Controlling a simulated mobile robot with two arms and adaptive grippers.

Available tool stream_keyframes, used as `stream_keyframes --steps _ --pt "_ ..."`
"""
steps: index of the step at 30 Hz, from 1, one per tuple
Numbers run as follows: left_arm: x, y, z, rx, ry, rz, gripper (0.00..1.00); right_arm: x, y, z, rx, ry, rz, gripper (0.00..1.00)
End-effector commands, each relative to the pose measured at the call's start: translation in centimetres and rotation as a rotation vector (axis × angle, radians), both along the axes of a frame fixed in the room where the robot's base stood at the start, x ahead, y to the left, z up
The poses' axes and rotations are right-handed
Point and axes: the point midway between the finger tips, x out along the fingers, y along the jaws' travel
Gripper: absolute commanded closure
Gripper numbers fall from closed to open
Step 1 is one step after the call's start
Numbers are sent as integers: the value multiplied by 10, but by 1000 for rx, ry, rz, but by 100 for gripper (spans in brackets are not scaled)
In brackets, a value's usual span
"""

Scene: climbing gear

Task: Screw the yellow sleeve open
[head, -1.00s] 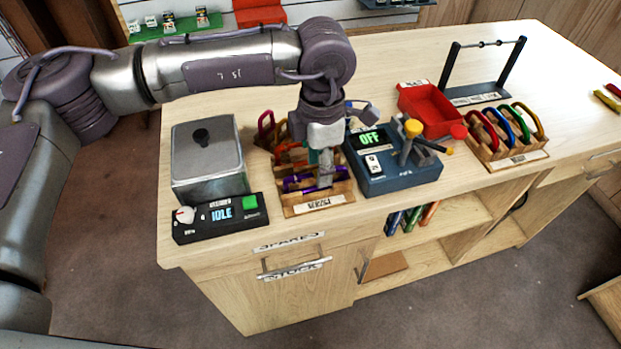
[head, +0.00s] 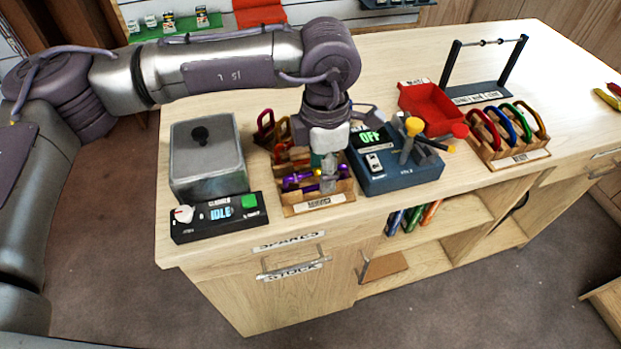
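A wooden rack (head: 316,203) with a front label stands near the front edge of the bench, and carabiners sit in it. A purple carabiner (head: 299,181) lies in its front part. A small yellowish spot beside the purple carabiner may be the yellow sleeve, but it is too small to be sure. My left gripper (head: 327,180) points down over the right side of the rack, close beside the purple carabiner. Its fingers hide part of the rack, and I cannot tell whether they touch or grip anything. My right gripper is not in view.
A grey metal box with a control panel (head: 219,215) reading IDLE stands left of the rack. A blue device (head: 398,180) stands close on its right. Farther right are a red tray (head: 432,104) and a rack of coloured carabiners (head: 514,157).

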Motion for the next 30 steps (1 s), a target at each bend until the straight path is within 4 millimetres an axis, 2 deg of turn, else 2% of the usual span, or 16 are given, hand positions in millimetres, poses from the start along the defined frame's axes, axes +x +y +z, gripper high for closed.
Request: stream_keyframes --steps 21,30 --pt "-1 0 -26 0 2 -2 54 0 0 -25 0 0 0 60" --pt "-1 0 -28 0 2 -2 54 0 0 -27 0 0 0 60"
